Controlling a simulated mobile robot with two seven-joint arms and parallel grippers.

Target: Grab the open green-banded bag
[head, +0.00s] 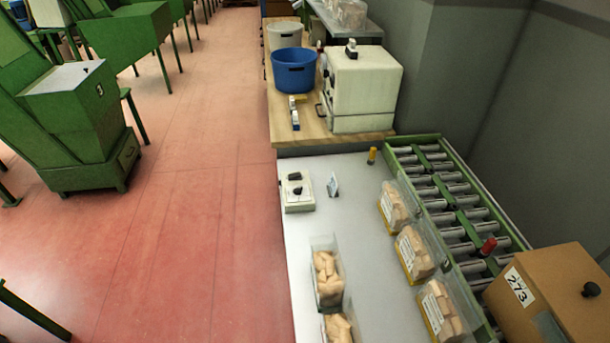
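Two clear open-topped bags of pale corks stand on the white table. The farther one (328,276) shows whole in the head view, and the nearer one (340,328) is cut off by the bottom edge. Three clear bags of corks with yellow edges and white labels stand in a row to the right: a far one (394,206), a middle one (415,254) and a near one (440,309). Neither of my grippers is in view.
A green roller conveyor (452,192) runs along the table's right side, with a brown box (553,295) marked 273 at its near end. A small white device (297,192) stands on the white table (350,230). Behind are a blue tub (294,72) and a cream machine (362,85).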

